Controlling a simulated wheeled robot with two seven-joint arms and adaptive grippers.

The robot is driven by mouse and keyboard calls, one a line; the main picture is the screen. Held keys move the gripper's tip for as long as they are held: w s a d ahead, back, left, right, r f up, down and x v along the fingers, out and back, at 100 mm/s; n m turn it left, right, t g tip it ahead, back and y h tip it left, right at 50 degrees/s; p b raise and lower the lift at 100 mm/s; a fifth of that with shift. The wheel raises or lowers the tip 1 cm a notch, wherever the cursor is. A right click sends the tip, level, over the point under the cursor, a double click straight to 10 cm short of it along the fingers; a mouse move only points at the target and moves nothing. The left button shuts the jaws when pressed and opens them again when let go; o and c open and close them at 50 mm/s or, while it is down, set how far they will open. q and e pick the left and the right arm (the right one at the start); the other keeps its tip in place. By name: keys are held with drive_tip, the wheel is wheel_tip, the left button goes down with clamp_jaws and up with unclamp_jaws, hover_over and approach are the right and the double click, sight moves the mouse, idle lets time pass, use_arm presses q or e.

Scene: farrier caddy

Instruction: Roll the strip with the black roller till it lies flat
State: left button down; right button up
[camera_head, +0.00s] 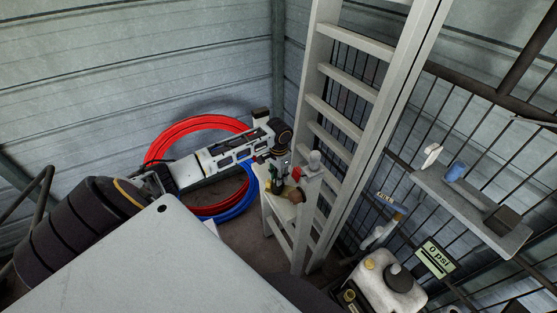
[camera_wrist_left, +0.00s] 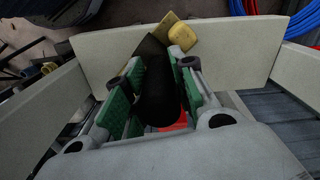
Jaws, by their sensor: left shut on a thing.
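My left gripper (camera_head: 278,178) reaches in from the left in the head view, over a small cream stand beside the ladder. In the left wrist view its green-padded fingers (camera_wrist_left: 158,76) are closed on a black rounded thing (camera_wrist_left: 157,100), which looks like the black roller. Most of its shape is hidden between the pads. A red thing (camera_wrist_left: 178,123) shows partly below it, and another view of red is beside the gripper in the head view (camera_head: 296,173). I cannot make out the strip or whether the roller touches it. My right gripper is not in view.
A yellow block (camera_wrist_left: 182,35) lies just beyond the fingers, near a cream panel (camera_wrist_left: 235,52). A ladder (camera_head: 345,120) stands close to the right of the gripper. Red hose (camera_head: 185,127) and blue hose (camera_head: 235,209) lie behind the arm. A shelf (camera_head: 470,212) hangs at right.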

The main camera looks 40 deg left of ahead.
use_arm(q)
drive_tip(key=shift+d, duration=0.15)
drive_tip(key=shift+w+d, duration=0.2)
drive_tip(key=shift+d, duration=0.4)
drive_tip(key=shift+w+d, duration=0.15)
drive_tip(key=shift+d, duration=0.45)
drive_tip(key=shift+d, duration=0.1)
drive_tip(key=shift+w+d+f, duration=0.1)
drive_tip(key=shift+w+d, duration=0.1)
drive_tip(key=shift+d, duration=0.35)
drive_tip(key=shift+w+d, duration=0.2)
drive_tip(key=shift+d, duration=0.35)
drive_tip(key=shift+d, duration=0.15)
drive_tip(key=shift+w+d, duration=0.1)
drive_tip(key=shift+d, duration=0.25)
drive_tip(key=shift+w+d, duration=0.4)
drive_tip(key=shift+d, duration=0.45)
drive_tip(key=shift+a, duration=0.2)
drive_tip(key=shift+s+a+f, duration=0.1)
drive_tip(key=shift+s+a, duration=0.15)
drive_tip(key=shift+a, duration=0.35)
drive_tip(key=shift+s+a, duration=0.25)
drive_tip(key=shift+a, duration=0.3)
